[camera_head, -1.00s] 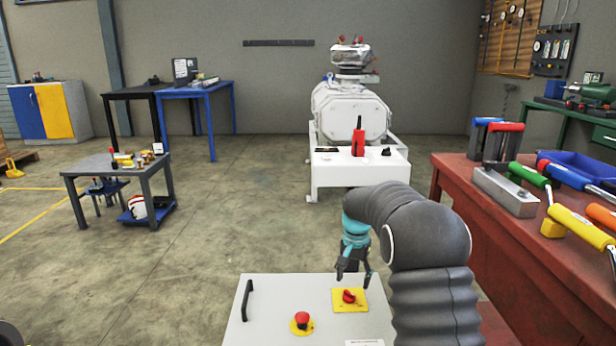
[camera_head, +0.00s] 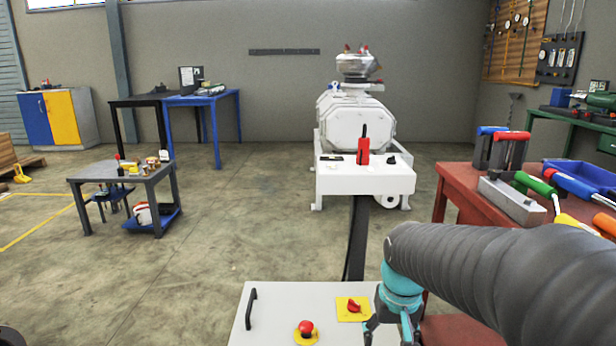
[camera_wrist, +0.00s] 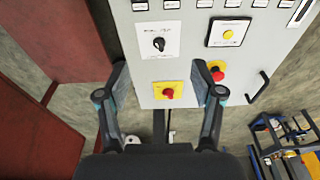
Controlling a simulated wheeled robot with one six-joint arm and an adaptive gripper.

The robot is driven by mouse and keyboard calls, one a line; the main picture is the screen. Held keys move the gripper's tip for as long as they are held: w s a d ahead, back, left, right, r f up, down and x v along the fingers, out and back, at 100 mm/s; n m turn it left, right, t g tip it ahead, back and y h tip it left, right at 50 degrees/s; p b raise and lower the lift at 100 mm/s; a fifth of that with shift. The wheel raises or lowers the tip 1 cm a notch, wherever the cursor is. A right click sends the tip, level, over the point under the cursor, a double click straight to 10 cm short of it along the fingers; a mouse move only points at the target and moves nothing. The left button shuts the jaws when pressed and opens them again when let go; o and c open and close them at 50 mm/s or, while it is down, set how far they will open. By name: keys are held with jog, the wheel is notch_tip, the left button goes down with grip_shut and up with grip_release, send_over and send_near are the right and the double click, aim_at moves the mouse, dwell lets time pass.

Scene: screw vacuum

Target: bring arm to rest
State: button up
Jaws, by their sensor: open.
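My gripper (camera_head: 390,332) is at the lower right of the head view, in front of the right edge of the grey control cabinet (camera_head: 262,315). In the wrist view my gripper (camera_wrist: 163,80) has its two fingers spread wide with nothing between them. Beyond the fingers is the cabinet face (camera_wrist: 185,65), with a red knob on a yellow plate (camera_wrist: 168,93), a red push button (camera_wrist: 217,74) and a black knob (camera_wrist: 159,44). The head view also shows the red knob (camera_head: 353,306) just left of the gripper. My arm reaches in from the right.
A red workbench (camera_head: 462,196) with several coloured-handled tools stands at the right. The white vacuum machine (camera_head: 357,125) stands at the back centre. A small grey table (camera_head: 105,176) with items is at the left. The floor between is clear.

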jog(key=s+r+t, duration=0.2)
jog(key=s, duration=0.5)
jog(key=s+r+t, duration=0.1)
jog(key=s+r, duration=0.2)
jog(key=s, duration=0.4)
jog(key=shift+d+t, duration=0.35)
jog(key=shift+t, duration=0.05)
jog(key=shift+s, duration=0.1)
